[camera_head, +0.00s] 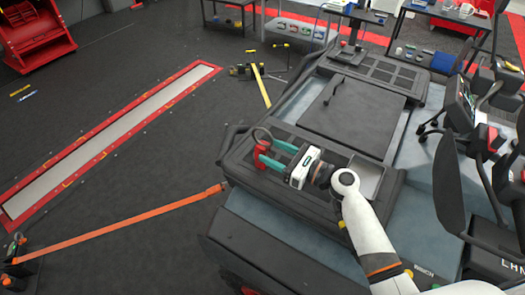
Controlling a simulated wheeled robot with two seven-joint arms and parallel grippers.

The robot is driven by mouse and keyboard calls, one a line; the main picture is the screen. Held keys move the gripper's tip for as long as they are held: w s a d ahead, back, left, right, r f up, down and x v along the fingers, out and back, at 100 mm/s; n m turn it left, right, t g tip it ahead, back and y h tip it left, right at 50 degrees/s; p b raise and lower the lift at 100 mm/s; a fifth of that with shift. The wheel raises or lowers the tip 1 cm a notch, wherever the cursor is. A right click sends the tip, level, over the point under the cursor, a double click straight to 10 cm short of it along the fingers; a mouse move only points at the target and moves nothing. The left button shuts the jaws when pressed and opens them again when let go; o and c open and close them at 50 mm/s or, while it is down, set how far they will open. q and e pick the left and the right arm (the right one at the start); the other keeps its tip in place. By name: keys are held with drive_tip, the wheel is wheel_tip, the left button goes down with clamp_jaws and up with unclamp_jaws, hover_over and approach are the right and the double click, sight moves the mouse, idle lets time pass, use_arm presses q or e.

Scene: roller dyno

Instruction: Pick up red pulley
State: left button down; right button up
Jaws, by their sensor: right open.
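The red pulley (261,150) sits at the left corner of the dark vehicle's top, with a dark loop above it. My right gripper (270,153) has two teal fingers spread apart, pointing left at the pulley. The fingertips are right at the pulley, one near its upper part and one near its lower part. I cannot tell whether they touch it. My left gripper is not in view.
The vehicle's top (352,112) has raised panels and a shallow grey tray (366,178) beside my right arm. An orange strap (120,233) runs from the vehicle's corner to a floor anchor. A red-framed floor strip (105,142) lies left. Tables with small items stand behind.

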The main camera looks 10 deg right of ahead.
sight(257, 145)
drive_tip(key=shift+w+a+f, duration=0.15)
drive_tip(key=shift+w+a, duration=0.25)
drive_tip(key=shift+w, duration=0.15)
drive_tip(key=b+x, duration=0.1)
drive_tip(key=x, duration=0.3)
drive_tip(key=shift+w+a, duration=0.1)
drive_tip(key=shift+a, duration=0.2)
drive_tip(key=shift+d, duration=0.1)
drive_tip(key=shift+c, duration=1.4)
clamp_jaws()
